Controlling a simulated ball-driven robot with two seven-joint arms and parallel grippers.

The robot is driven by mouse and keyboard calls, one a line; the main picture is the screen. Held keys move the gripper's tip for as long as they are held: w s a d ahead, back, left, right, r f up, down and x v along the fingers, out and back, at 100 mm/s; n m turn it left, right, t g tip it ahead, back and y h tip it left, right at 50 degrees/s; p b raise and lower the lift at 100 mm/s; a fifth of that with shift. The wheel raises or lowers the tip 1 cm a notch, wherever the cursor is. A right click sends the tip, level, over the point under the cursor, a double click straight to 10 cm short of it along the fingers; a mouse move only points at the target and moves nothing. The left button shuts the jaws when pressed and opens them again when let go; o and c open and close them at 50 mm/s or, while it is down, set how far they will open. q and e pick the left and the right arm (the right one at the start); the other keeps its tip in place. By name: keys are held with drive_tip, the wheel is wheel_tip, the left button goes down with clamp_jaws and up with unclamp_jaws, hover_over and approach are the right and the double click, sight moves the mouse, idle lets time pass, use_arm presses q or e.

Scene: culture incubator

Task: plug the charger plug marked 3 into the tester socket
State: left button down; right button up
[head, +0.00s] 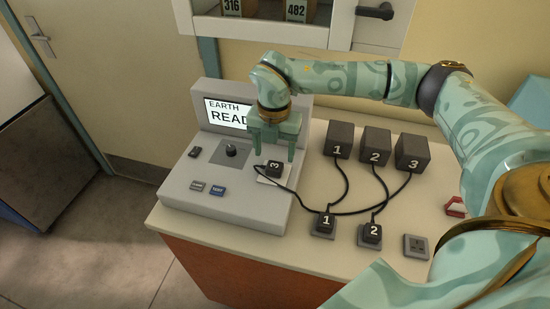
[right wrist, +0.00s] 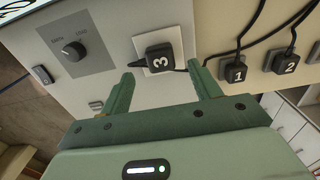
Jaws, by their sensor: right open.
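The black charger plug marked 3 (head: 274,167) sits on the white plate of the tester socket (head: 262,180), on the grey tester (head: 225,205). The right wrist view shows the plug (right wrist: 160,58) lying within the plate's outline (right wrist: 150,43); its pins are hidden. My right gripper (head: 273,153) is just above and behind the plug. Its two fingers (right wrist: 162,80) are spread apart and empty, with the plug beyond the gap between the tips. The tester screen (head: 228,115) shows EARTH and part of READ; my arm hides the rest. My left gripper is not in view.
Charger boxes 1 (head: 338,138), 2 (head: 374,144) and 3 (head: 412,152) stand at the back, with cords crossing the bench. Plugs 1 (head: 326,222) and 2 (head: 372,232) sit in bench sockets. The socket at right (head: 416,247) is empty. A red object (head: 455,207) lies nearby.

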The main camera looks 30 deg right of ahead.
wheel_tip(320, 180, up, 11)
drive_tip(key=p, duration=0.1)
drive_tip(key=shift+r+p, duration=0.15)
drive_tip(key=shift+p, duration=0.25)
